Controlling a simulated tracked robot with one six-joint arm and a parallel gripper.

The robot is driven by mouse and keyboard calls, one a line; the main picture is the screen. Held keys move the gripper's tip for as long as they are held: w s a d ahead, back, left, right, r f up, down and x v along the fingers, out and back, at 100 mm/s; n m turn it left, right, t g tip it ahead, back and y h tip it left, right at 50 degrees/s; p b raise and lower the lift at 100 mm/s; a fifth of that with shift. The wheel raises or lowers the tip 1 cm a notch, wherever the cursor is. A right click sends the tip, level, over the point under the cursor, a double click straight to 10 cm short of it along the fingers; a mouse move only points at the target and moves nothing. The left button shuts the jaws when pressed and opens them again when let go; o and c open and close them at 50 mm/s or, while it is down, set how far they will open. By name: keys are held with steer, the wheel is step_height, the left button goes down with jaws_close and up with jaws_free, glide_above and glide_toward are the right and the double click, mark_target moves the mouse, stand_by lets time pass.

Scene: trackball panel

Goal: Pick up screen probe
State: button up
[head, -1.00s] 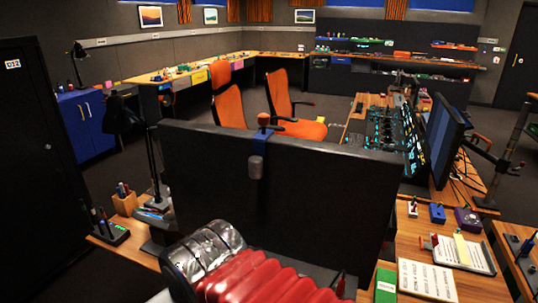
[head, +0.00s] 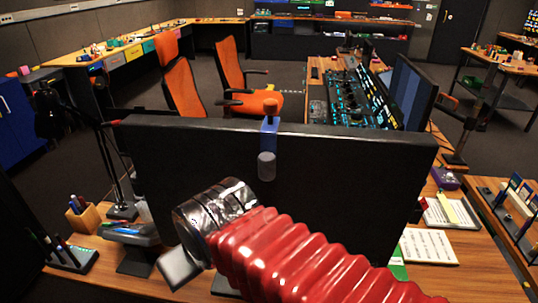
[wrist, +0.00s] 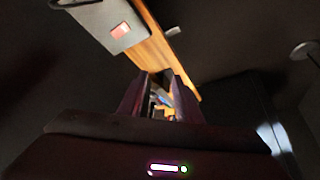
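A device that looks like the screen probe (head: 268,135) hangs over the top edge of a large black screen (head: 330,165), seen from behind. It has an orange-brown knob on top, a blue strap and a grey cylinder hanging on the near side. My red ribbed arm reaches in from the lower right, with its dark glossy end below and left of the probe, apart from it. In the wrist view my gripper (wrist: 160,80) has its two fingers apart with nothing held between them. The probe cannot be made out in the wrist view.
Below the screen, a wooden desk (head: 465,280) holds a pen cup (head: 84,217), a pen stand (head: 70,255) and white cards (head: 428,246). Orange chairs (head: 240,80) and a lit control panel (head: 350,95) stand beyond. A second monitor (head: 405,90) is at right.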

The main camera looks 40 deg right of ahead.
steer(key=shift+o, duration=0.5)
